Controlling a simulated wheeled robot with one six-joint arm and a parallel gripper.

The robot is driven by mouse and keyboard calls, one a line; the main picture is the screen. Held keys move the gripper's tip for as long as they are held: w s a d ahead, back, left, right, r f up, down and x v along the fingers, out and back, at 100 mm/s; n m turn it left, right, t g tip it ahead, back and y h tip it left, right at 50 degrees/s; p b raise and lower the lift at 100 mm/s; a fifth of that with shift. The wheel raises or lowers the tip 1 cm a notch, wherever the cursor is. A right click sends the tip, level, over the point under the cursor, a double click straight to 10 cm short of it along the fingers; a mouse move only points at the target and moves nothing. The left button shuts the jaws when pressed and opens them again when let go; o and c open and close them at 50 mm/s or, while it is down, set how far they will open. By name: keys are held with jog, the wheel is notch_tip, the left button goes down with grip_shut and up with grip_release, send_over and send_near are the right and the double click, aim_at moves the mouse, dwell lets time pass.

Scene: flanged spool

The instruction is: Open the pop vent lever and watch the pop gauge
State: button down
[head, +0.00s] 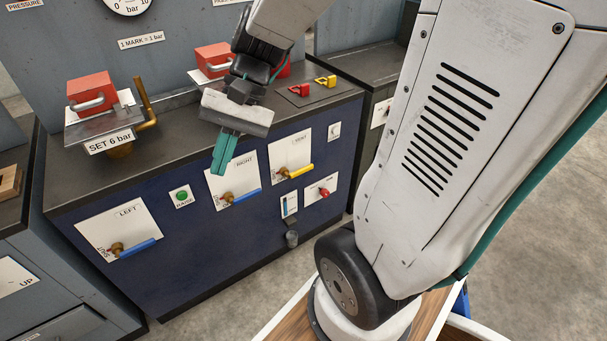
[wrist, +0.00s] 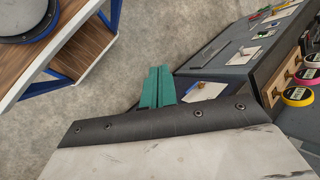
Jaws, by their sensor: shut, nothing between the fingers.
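The vent lever (head: 296,172) has a yellow handle and lies sideways on a white plate marked VENT, on the blue cabinet front. A round gauge (head: 128,5) marked in bar shows at the top edge in the head view; it is cut off, and its needle is not visible. My gripper (head: 219,167) has teal fingers, shut and empty. It hangs in front of the cabinet, left of the vent lever and over the upper left of the RIGHT plate. The teal fingers (wrist: 157,88) also show together in the wrist view.
Blue levers on the LEFT plate (head: 120,232) and RIGHT plate (head: 232,187), a green button (head: 181,195) and a red knob (head: 323,191) share the cabinet front. A red block (head: 90,90) sits above a "SET 6 bar" label. Tape rolls (wrist: 298,96) show right in the wrist view.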

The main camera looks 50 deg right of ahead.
jog(key=w+d+f+m+t+y, duration=0.2)
jog(key=w+d+f+m+t, duration=0.15)
jog(key=w, duration=0.25)
jog(key=w+d+f+m+t+y, duration=0.2)
jog(key=w+d+f+m+y, duration=0.15)
jog(key=w+m, duration=0.2)
jog(key=w+d+f+m+t+h, duration=0.5)
jog(key=d+f+m+t, duration=0.4)
jog(key=d+f, duration=0.5)
jog(key=s+d+f+m+h, duration=0.5)
jog(key=d+f+m, duration=0.2)
jog(key=f, duration=0.5)
jog(key=s+d+f+m+h, duration=0.5)
jog(key=d+f+m+h, duration=0.1)
jog(key=d+f, duration=0.6)
jog(key=shift+s+f+m, duration=0.15)
jog(key=shift+f+m, duration=0.05)
jog(key=shift+m, duration=0.6)
